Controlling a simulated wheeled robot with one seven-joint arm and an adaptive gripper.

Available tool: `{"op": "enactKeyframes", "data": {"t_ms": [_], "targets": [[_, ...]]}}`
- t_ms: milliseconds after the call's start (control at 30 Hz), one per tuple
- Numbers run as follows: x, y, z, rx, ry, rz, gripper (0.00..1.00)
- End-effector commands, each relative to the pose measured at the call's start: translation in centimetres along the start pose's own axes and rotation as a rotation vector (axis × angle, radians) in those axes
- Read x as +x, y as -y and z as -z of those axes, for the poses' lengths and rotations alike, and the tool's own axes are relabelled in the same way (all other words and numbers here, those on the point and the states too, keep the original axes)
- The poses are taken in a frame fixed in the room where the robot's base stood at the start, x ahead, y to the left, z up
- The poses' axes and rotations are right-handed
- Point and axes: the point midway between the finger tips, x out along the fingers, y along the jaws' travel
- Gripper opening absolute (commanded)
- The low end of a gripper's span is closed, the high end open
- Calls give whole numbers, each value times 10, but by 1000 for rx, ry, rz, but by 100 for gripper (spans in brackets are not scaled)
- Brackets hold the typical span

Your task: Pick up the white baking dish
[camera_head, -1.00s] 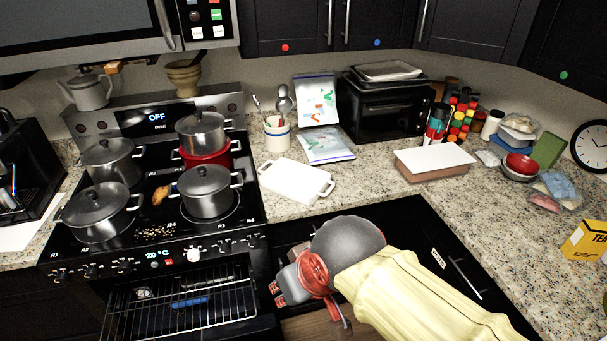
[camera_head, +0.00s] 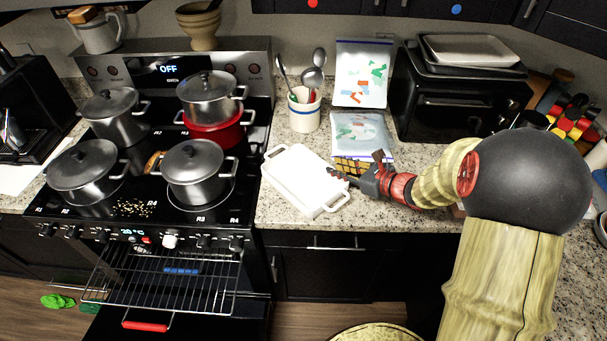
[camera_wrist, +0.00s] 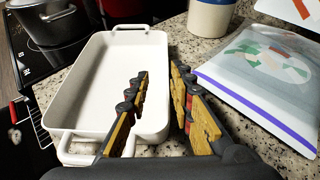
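The white baking dish (camera_head: 292,176) is a shallow rectangle with a handle at each end. It lies on the granite counter just right of the stove. My gripper (camera_head: 337,173) reaches in from the right, with its fingertips at the dish's right long side. In the wrist view the dish (camera_wrist: 95,80) fills the left half, empty inside. There my gripper (camera_wrist: 159,73) is open. The left finger shows over the dish's interior, and the right finger is outside its right wall. The wall runs between them, and I cannot tell whether either finger touches it.
A utensil crock (camera_head: 304,112) stands behind the dish. A sealed plastic bag (camera_head: 361,132) lies on the counter close behind my gripper. The stove with several pots (camera_head: 194,175) is to the left. The open oven's rack (camera_head: 165,280) sticks out below.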

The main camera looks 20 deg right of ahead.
Motion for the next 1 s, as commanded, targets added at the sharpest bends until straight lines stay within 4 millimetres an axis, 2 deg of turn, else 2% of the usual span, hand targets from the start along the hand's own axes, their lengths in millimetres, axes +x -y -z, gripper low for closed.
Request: {"op": "enactKeyframes", "data": {"t_ms": [33, 100, 567, 833, 1000], "targets": [[2, 5, 10, 24, -1, 14, 24], [3, 8, 13, 40, 4, 24, 24], [37, 9, 12, 38, 5, 22, 24], [75, 10, 13, 38, 5, 20, 24], [81, 11, 12, 38, 4, 22, 24]]}}
